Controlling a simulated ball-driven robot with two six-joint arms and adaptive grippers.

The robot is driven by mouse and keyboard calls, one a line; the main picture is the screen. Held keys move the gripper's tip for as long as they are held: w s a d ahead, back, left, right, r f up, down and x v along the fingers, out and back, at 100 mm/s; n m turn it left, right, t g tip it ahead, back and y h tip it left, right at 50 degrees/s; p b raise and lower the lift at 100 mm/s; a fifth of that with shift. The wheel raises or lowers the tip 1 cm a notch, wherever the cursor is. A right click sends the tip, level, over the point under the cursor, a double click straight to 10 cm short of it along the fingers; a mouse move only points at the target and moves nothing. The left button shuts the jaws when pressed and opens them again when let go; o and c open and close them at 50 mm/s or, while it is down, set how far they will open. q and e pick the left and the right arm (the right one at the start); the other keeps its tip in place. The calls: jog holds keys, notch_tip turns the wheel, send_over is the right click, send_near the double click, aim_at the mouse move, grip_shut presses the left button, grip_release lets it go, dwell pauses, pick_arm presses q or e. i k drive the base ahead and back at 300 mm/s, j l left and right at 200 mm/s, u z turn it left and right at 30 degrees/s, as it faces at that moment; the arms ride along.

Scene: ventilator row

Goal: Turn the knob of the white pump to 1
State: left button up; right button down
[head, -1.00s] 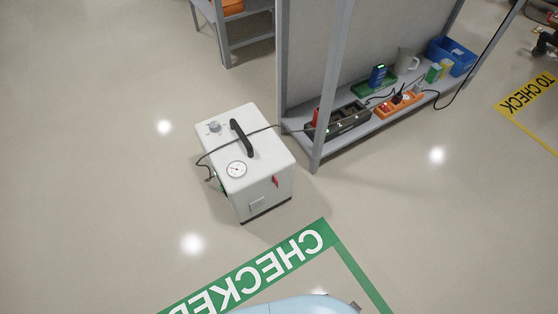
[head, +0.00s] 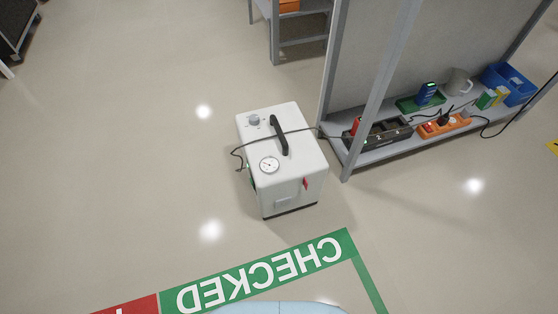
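The white pump (head: 283,178) stands upright on the floor in the middle of the head view. Its grey knob (head: 254,119) is on the top face at the far left corner; its setting and any numerals are too small to read. A black handle (head: 279,135) and a round white gauge (head: 269,165) are also on top. A red part (head: 305,184) shows on the side. A dark cable runs across the top towards the shelf. Neither of my grippers is in view.
A grey shelf unit (head: 384,150) stands close at the pump's right, holding a black power strip (head: 385,136), an orange tray (head: 443,126) and a blue bin (head: 507,84). A green CHECKED floor marking (head: 262,272) lies in front. The floor left of the pump is clear.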

aim_at(253, 120)
jog(key=i+u, duration=0.25)
jog(key=u, duration=0.15)
jog(key=i+l+u, duration=0.1)
jog(key=i+u, duration=0.25)
jog(key=i+l+u, duration=0.2)
jog(key=u, duration=0.2)
